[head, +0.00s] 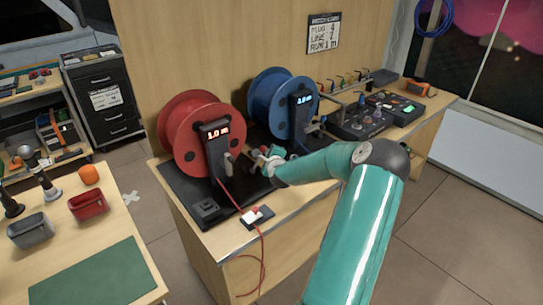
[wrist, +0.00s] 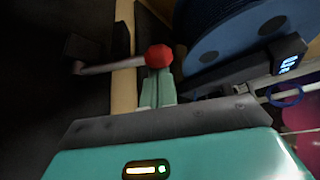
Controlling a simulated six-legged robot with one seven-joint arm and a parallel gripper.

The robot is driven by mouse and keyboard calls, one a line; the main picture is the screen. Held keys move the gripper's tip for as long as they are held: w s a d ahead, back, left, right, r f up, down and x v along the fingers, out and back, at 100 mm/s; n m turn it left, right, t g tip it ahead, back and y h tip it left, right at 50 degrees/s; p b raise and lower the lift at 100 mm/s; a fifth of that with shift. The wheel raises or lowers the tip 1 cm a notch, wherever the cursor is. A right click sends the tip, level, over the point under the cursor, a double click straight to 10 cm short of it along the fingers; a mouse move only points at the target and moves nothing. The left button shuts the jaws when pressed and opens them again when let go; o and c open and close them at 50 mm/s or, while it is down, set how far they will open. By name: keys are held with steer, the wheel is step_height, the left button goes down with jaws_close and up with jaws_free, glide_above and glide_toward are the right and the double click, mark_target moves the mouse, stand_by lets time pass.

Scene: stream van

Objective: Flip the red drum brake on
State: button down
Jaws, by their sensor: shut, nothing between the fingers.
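The red drum (head: 190,130) stands on a black base on the wooden bench. A dark post with a lit "1.0 m" readout (head: 214,133) stands in front of it. In the wrist view a grey lever (wrist: 100,68) ends in a red ball knob (wrist: 158,56); it looks like the red drum's brake lever. My gripper (head: 262,158) is beside the post, between the two drums. In the wrist view its fingers (wrist: 157,82) are together and empty, with tips right at the knob. I cannot tell whether they touch it. The head view shows the lever only in part, near my gripper.
The blue drum (head: 280,102) with its own readout stands close behind my gripper. A control panel (head: 357,122) with knobs lies to the right. A red cable (head: 238,205) hangs over the bench's front edge near a white plug (head: 252,217). A second table (head: 90,262) is at the left.

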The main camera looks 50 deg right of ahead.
steer(key=shift+w+a+r+n+t+h, duration=0.15)
steer(key=shift+a+r+n+h, duration=0.1)
steer(key=shift+a+n, duration=0.15)
steer(key=shift+w+a+r+n+t+h, duration=0.1)
steer(key=shift+a+r+n+t+h, duration=0.05)
steer(key=shift+a+r+n, duration=0.15)
steer(key=shift+w+a+r+n+t+h, duration=0.15)
steer(key=shift+a+n+h, duration=0.1)
steer(key=shift+a+n, duration=0.3)
steer(key=shift+w+a+r+n+t+h, duration=0.1)
steer(key=shift+a+r+n+h, duration=0.15)
steer(key=shift+a, duration=0.35)
steer(key=shift+w+a+r+n+t+h, duration=0.15)
steer(key=shift+a+n+h, duration=0.15)
steer(key=shift+a+n, duration=0.25)
steer(key=shift+s+a, duration=0.1)
